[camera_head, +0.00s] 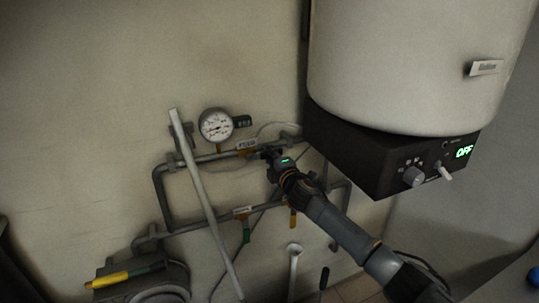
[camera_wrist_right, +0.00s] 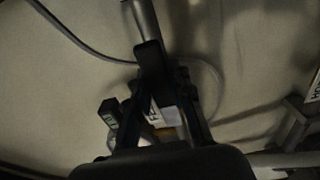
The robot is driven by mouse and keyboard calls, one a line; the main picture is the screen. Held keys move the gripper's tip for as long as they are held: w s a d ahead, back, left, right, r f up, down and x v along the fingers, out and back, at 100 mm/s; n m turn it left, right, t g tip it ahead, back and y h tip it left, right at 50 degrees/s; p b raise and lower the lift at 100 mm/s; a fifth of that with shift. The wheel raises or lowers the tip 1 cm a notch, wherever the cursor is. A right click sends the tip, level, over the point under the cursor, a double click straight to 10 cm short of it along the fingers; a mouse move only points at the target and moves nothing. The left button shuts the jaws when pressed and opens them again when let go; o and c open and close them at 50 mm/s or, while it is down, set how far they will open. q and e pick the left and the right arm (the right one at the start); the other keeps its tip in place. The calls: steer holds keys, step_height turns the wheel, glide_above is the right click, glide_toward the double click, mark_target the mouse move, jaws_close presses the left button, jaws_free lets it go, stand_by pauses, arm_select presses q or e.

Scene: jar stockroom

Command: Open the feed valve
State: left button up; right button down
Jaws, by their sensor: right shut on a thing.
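The FEED tag (camera_head: 247,144) hangs on the upper wall pipe, beside a round white gauge (camera_head: 216,125). My right gripper (camera_head: 269,154) reaches in from the lower right and is shut at the feed valve, just right of the tag. The gripper covers most of the valve and its handle, so the handle's angle cannot be told. In the right wrist view, my dark fingers (camera_wrist_right: 155,62) stand in front of a grey pipe (camera_wrist_right: 142,18), with part of the white tag (camera_wrist_right: 154,114) between them. My left gripper is not in view.
A lower pipe carries valves with a green handle (camera_head: 246,235) and an orange handle (camera_head: 292,219). A large pale tank (camera_head: 415,65) overhangs on the right, above a black control box (camera_head: 350,150) reading OFF. A grey bar (camera_head: 205,200) slants in front of the pipes.

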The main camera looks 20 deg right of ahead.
steer(key=c, duration=1.2)
jaws_free()
steer(key=shift+o, duration=0.2)
steer(key=s, duration=1.2)
steer(key=shift+d, duration=0.2)
steer(key=shift+f, duration=0.1)
